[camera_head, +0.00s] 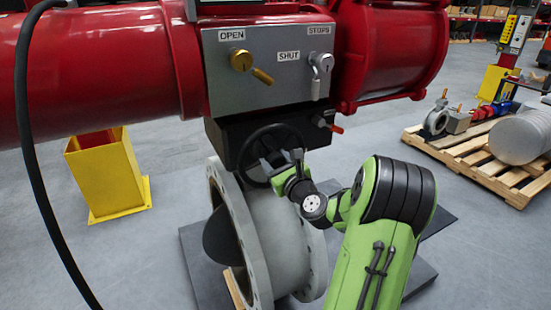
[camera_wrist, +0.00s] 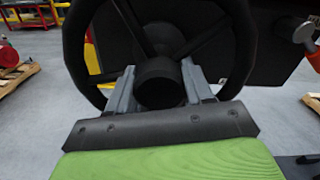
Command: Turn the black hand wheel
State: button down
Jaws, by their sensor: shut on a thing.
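The black hand wheel (camera_head: 246,150) is on the front of a black gearbox, under the grey control panel. In the wrist view, its rim (camera_wrist: 76,45) and spokes fill the upper middle. My gripper (camera_head: 286,166) reaches the wheel from the lower right in the head view and covers part of it. In the wrist view, the two grey fingers of my gripper (camera_wrist: 158,70) stand on either side of the black round boss (camera_wrist: 160,88) at the wheel's middle and are shut on it. The lower rim is hidden behind my gripper.
A lever with a red-orange tip (camera_head: 331,127) juts out right of the wheel. A grey flanged valve body (camera_head: 290,245) stands below. The red actuator (camera_head: 100,70) and control panel (camera_head: 270,85) are above. A black cable (camera_head: 35,170) hangs at left; a yellow stand (camera_head: 105,175) is behind.

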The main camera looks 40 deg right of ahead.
jog(key=shift+m+p, duration=0.7)
jog(key=shift+p, duration=0.1)
jog(key=shift+f, duration=0.1)
jog(key=shift+c, duration=2.2)
grip_release()
jog(key=b+v, duration=0.8)
jog(key=v, duration=0.8)
jog(key=shift+b, duration=0.3)
jog(key=shift+w, duration=0.1)
